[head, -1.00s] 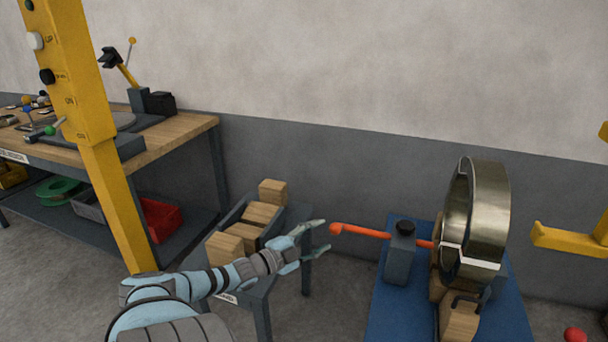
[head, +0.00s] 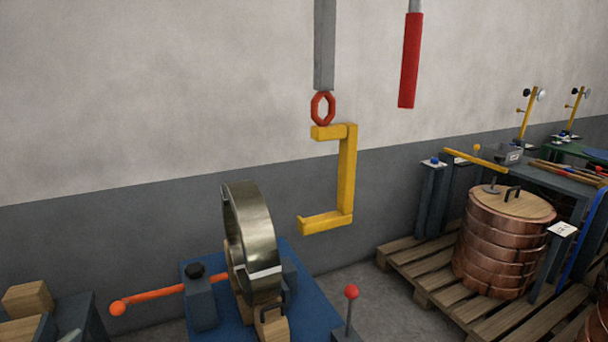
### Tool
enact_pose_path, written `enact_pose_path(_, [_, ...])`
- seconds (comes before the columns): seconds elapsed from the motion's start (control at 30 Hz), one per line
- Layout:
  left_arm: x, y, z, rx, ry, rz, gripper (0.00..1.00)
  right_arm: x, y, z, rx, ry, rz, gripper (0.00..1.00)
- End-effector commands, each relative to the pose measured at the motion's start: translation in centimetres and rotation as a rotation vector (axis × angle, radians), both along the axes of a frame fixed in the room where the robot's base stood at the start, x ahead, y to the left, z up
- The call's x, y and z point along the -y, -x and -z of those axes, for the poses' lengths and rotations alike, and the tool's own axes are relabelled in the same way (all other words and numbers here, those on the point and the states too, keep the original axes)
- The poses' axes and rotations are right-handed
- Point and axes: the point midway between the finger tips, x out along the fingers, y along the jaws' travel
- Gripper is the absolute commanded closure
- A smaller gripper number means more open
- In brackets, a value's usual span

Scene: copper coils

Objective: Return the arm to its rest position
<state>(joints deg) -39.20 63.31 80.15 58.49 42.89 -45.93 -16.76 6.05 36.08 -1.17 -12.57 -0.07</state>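Only a pale sliver, which looks like a fingertip of my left gripper (head: 68,336), shows at the bottom left edge of the head view. It is beside the wooden blocks and apart from the orange lever (head: 165,294). The rest of that gripper and its arm are out of frame, so whether it is open or shut is hidden. My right gripper is not in view. The lever has a round end and runs to a grey post (head: 201,305) beside an upright metal ring (head: 252,240) on a blue base (head: 309,308).
A yellow C-shaped hook (head: 347,175) hangs from a red link (head: 322,108) behind the ring. A red-knobbed stick (head: 351,293) stands in front. A copper coil stack (head: 500,245) sits on a pallet (head: 410,262) at right. Wooden blocks (head: 28,298) lie at left.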

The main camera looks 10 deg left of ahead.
Motion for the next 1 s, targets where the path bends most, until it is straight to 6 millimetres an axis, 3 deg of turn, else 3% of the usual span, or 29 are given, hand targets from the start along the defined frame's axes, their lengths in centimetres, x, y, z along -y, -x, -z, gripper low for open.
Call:
enact_pose_path(0.07, [1.6, 0.2, 1.8, -0.051, 0.05, 0.013, 0.51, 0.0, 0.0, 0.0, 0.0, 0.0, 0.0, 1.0])
enact_pose_path(0.17, [6.6, 1.0, 6.7, -0.207, 0.182, 0.05, 0.51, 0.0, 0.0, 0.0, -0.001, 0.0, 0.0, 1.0])
enact_pose_path(0.3, [17.8, 3.5, 13.7, -0.522, 0.396, 0.093, 0.51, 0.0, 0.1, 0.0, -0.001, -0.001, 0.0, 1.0])
enact_pose_path(0.4, [24.0, 5.7, 15.9, -0.714, 0.486, 0.063, 0.51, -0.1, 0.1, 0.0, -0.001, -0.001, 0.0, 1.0])
enact_pose_path(0.5, [27.3, 7.4, 16.3, -0.842, 0.534, -0.014, 0.51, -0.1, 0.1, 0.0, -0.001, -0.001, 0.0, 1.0])
enact_pose_path(0.7, [30.0, 10.6, 15.1, -0.994, 0.617, -0.239, 0.51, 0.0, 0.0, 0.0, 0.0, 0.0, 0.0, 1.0])
enact_pose_path(0.93, [30.6, 15.0, 12.3, -1.088, 0.747, -0.568, 0.51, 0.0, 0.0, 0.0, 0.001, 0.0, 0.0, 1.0])
enact_pose_path(1.0, [30.0, 14.4, 15.4, -1.105, 0.732, -0.573, 0.51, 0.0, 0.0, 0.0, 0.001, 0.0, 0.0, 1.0])
